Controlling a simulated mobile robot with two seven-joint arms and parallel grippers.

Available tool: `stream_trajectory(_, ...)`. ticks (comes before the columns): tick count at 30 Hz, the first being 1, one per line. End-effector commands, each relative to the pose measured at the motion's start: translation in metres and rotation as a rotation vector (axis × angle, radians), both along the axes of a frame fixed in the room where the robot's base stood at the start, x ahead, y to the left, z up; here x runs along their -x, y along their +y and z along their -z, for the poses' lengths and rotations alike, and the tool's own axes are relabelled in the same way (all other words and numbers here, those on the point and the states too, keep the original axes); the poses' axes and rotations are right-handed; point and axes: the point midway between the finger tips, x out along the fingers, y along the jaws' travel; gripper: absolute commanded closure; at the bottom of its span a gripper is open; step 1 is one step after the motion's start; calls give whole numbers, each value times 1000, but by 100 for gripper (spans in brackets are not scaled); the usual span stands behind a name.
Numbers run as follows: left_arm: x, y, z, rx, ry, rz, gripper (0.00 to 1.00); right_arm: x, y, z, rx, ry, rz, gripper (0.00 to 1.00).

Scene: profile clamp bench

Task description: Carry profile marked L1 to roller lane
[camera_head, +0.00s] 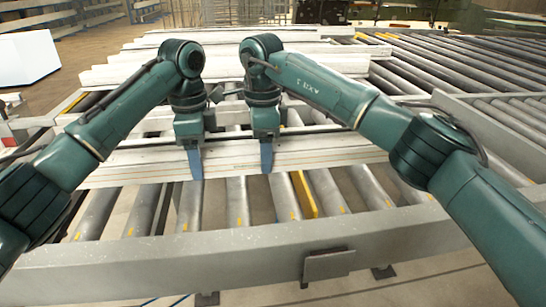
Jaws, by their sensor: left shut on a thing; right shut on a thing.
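A long pale profile (325,153) with thin lines along its front face lies crosswise over the rollers in front of me. My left gripper (195,163) and my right gripper (266,157) are both shut on this profile near its middle, a short way apart, with blue fingers over its front face. No L1 mark is readable on it. The rollers (236,203) show in front of the profile. I cannot tell whether the profile rests on them or is slightly raised.
More pale profiles (320,60) lie stacked behind my grippers. A grey frame rail (200,250) with a small plate (328,264) runs along the near edge. Further rollers (450,70) extend to the back right, beside a grey side rail (490,125). A white block (25,58) stands at left.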

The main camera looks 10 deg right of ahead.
Motion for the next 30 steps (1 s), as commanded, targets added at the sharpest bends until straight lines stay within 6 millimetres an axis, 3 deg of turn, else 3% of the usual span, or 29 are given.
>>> stream_trajectory(14,0,0,1,0,-1,0,93,-1,0,0,-1,-4,1,93)
stream_trajectory(30,0,0,30,0,-1,-1,93,0,0,29,-1,-4,1,93)
